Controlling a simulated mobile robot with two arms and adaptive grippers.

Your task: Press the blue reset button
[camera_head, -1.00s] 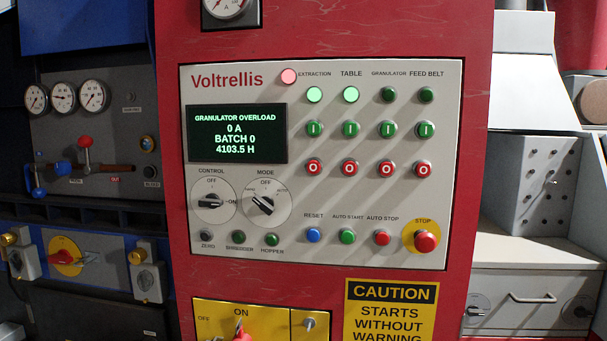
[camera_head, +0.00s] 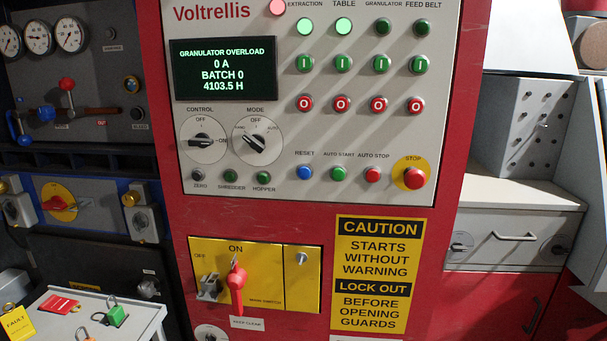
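The blue reset button (camera_head: 305,172) sits under the label RESET in the lower row of the light grey control panel (camera_head: 330,140). It is left of the green auto start button (camera_head: 338,173) and the red auto stop button (camera_head: 373,174). The panel's display (camera_head: 224,68) reads GRANULATOR OVERLOAD, 0 A, BATCH 0, 4103.5 H. The extraction and table lamps are lit pale green, and a pink-red lamp (camera_head: 278,8) is lit at the top. Neither of my grippers shows in this view.
A red stop button (camera_head: 414,178) on a yellow disc is at the panel's lower right. Below are a yellow main switch plate (camera_head: 276,297) with a red handle and a caution sign (camera_head: 371,274). A pale tray (camera_head: 145,318) with tags and padlocks stands at lower left.

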